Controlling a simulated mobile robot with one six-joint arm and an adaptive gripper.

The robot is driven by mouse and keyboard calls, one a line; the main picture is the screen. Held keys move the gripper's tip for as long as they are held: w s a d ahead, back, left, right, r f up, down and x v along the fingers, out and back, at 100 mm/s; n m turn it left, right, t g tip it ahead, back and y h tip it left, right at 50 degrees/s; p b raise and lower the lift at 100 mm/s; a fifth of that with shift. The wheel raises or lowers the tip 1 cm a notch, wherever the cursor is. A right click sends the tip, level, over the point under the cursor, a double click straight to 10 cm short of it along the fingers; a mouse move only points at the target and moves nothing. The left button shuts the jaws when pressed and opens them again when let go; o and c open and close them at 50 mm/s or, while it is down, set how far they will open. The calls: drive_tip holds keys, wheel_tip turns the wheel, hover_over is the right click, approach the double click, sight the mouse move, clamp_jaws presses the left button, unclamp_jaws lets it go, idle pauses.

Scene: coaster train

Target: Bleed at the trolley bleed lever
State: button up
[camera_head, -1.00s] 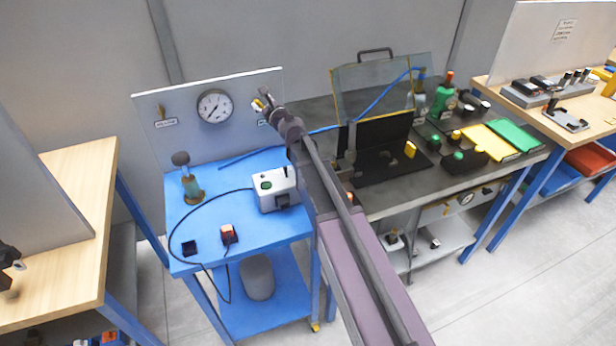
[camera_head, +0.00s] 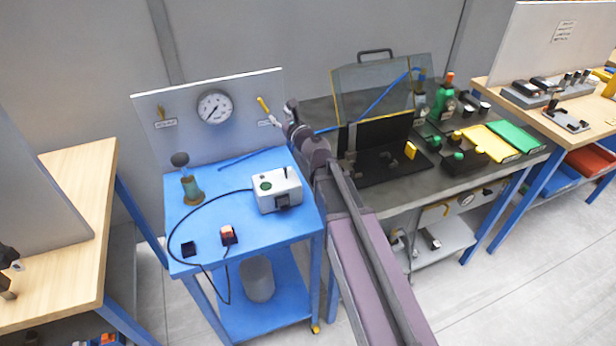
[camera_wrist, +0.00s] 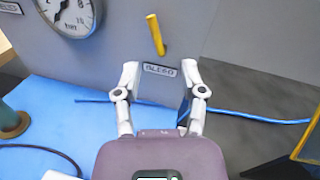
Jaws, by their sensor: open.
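The yellow bleed lever (camera_head: 264,105) is on the right side of the trolley's grey back panel, its upper end leaning left. In the wrist view the lever (camera_wrist: 156,36) stands just above a BLEED label (camera_wrist: 159,70). My gripper (camera_wrist: 160,82) is open and empty, its two fingers either side of the label in the picture and below the lever. In the head view my gripper (camera_head: 284,115) is to the right of the lever, apart from it. A round pressure gauge (camera_head: 214,107) is left of the lever, its needle partly visible.
A second lever (camera_head: 161,112) with a label is at the panel's left. The blue trolley top (camera_head: 215,215) carries a grey box (camera_head: 279,190), a brass-coloured fitting (camera_head: 192,186) and a black cable. A blue hose (camera_wrist: 255,117) runs below my gripper. A dark workbench adjoins at right.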

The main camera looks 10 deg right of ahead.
drive_tip(key=s+d+f+n+g+h+p, duration=0.1)
drive_tip(key=s+d+f+n+g+p, duration=0.1)
drive_tip(key=s+n+g, duration=0.4)
drive_tip(key=s+d+f+n+g+h+p, duration=0.2)
drive_tip(key=s+f+n+g+p, duration=0.3)
drive_tip(key=s+n, duration=0.8)
drive_tip(key=shift+d+n+g+p, duration=0.7)
drive_tip(key=shift+n+g+p, duration=0.4)
drive_tip(key=shift+n, duration=1.4)
